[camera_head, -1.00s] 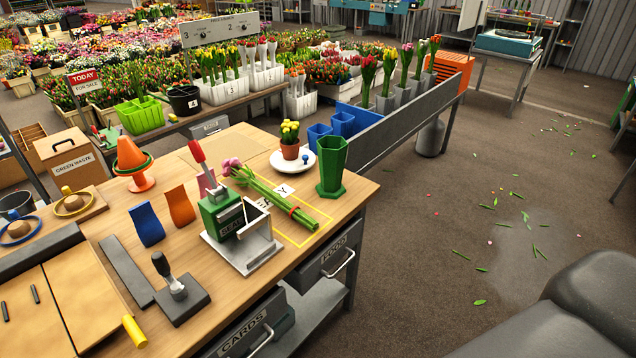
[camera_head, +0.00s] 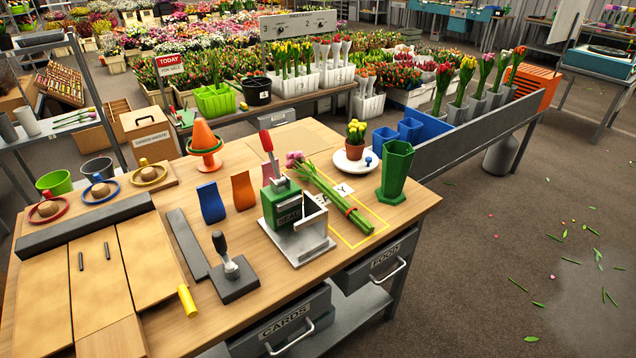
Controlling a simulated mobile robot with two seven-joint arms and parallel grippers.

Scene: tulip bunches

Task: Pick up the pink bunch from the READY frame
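The pink tulip bunch (camera_head: 332,194) lies on the wooden workbench, inside or across the yellow READY frame (camera_head: 352,243). Its pink heads point to the back left and its green stems, tied with a red band, point to the front right. The green sealing machine (camera_head: 284,206) stands just left of it and hides part of the frame and its lettering. Neither of my grippers is in view.
A green hexagonal vase (camera_head: 396,169) and a white saucer (camera_head: 372,163) with a potted yellow plant (camera_head: 355,140) stand behind and right of the bunch. A stamp-like lever tool (camera_head: 230,268) stands in front left. The bench's right edge is close to the frame.

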